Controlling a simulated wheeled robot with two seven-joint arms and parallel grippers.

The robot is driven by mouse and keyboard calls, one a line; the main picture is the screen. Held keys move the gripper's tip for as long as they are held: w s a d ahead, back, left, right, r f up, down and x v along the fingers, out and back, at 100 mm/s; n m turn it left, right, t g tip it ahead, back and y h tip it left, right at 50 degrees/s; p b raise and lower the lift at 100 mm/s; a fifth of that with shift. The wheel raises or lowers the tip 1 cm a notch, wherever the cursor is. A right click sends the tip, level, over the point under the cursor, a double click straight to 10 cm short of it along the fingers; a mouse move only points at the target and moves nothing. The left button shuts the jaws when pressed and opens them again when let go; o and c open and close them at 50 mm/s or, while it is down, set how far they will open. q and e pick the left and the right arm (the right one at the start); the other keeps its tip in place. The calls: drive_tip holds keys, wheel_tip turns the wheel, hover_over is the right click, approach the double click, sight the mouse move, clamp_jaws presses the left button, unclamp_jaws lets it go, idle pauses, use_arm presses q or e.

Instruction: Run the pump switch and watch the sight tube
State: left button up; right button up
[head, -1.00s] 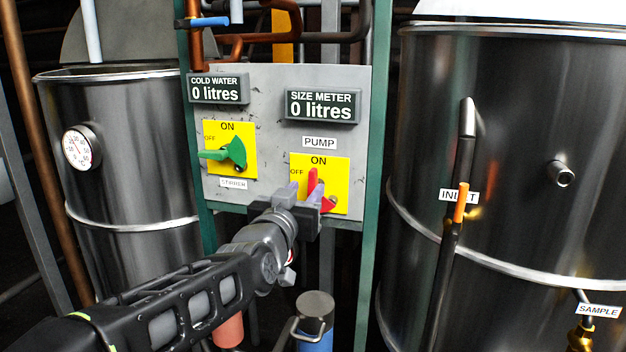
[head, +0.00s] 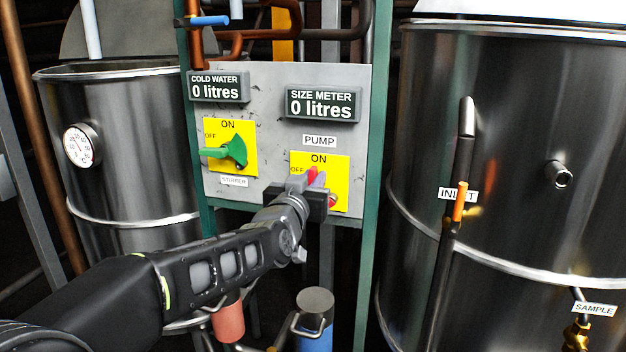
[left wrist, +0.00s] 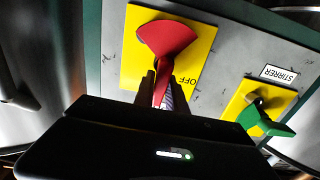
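The pump switch (head: 312,173) is a red handle on a yellow plate marked ON and OFF, under the PUMP label. My left gripper (head: 306,183) is at this switch, covering much of it. In the left wrist view the red switch (left wrist: 166,40) shows a broad end, and its narrow part runs down between the two dark fingers (left wrist: 162,90). I cannot tell whether the fingers press on it or which mark the handle points to. The size meter (head: 321,104) reads 0 litres. I cannot make out a sight tube. My right gripper is not in view.
The green stirrer switch (head: 234,151) is left of the pump switch, its lever pointing left towards OFF. The cold water display (head: 217,87) reads 0 litres. Steel tanks stand left (head: 130,130) and right (head: 510,130) of the panel. An inlet pipe with an orange lever (head: 460,202) runs up the right tank.

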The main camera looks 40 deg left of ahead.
use_arm(q)
clamp_jaws()
idle(0.3)
drive_tip(key=n+b, duration=0.2)
drive_tip(key=b, duration=0.1)
drive_tip(key=shift+s+a+f, duration=0.1)
drive_tip(key=shift+a+f, duration=0.1)
drive_tip(key=shift+a, duration=0.05)
drive_tip(key=n+b, duration=0.2)
drive_tip(key=n, duration=0.3)
drive_tip(key=a+f+n+b, duration=0.1)
drive_tip(key=n+b, duration=0.2)
drive_tip(key=n, duration=0.2)
drive_tip(key=a+f+n+b, duration=0.1)
drive_tip(key=n+b, duration=0.2)
drive_tip(key=n, duration=0.3)
drive_tip(key=shift+s, duration=0.3)
drive_tip(key=shift+f, duration=0.1)
